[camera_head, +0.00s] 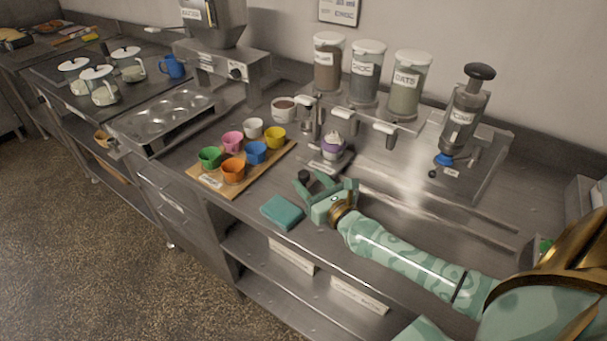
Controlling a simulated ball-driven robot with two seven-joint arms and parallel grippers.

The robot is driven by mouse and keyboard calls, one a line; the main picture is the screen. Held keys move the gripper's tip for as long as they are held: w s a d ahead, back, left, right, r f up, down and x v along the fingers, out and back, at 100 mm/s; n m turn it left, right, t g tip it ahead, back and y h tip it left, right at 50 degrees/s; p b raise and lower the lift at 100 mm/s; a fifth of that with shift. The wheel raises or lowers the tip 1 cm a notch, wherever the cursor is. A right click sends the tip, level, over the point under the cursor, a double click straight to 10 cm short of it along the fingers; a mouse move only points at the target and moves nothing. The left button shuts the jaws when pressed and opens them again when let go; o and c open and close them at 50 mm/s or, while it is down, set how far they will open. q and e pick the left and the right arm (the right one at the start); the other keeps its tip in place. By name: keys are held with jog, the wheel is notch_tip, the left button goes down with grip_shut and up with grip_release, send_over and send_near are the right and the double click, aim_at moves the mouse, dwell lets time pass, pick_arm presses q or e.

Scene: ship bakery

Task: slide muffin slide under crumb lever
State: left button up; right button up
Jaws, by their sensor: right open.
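A muffin in a purple cup with a pale top (332,145) stands upright on a small metal muffin slide (319,163) at the front of the dispenser station. A dark knob (304,177) shows at the slide's near end. My right gripper (320,184) is open close to this knob; I cannot tell if it touches it. Three jars stand behind: brown contents (327,70), greyish contents (365,80) and one labelled OATS (405,95). Metal levers (384,128) sit below them. I cannot read which is the crumb lever. My left gripper is out of view.
A wooden board (200,180) with several coloured cups lies left of the gripper. A teal cloth (281,212) lies near the counter's front edge. A white bowl (284,108) stands behind. A plunger dispenser (464,115) stands at right. A muffin tin (163,115) is at left.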

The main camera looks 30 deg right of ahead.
aim_at(307, 179)
jog(key=shift+w, duration=1.7)
grip_shut()
jog(key=w, duration=0.1)
jog(key=w+a, duration=0.2)
jog(key=w, duration=0.1)
jog(key=shift+w+b, duration=0.1)
jog(key=shift+b, duration=0.2)
jog(key=shift+d, duration=0.1)
jog(key=shift+c, duration=1.4)
grip_release()
jog(key=shift+o, duration=1.4)
jog(key=shift+w, duration=0.15)
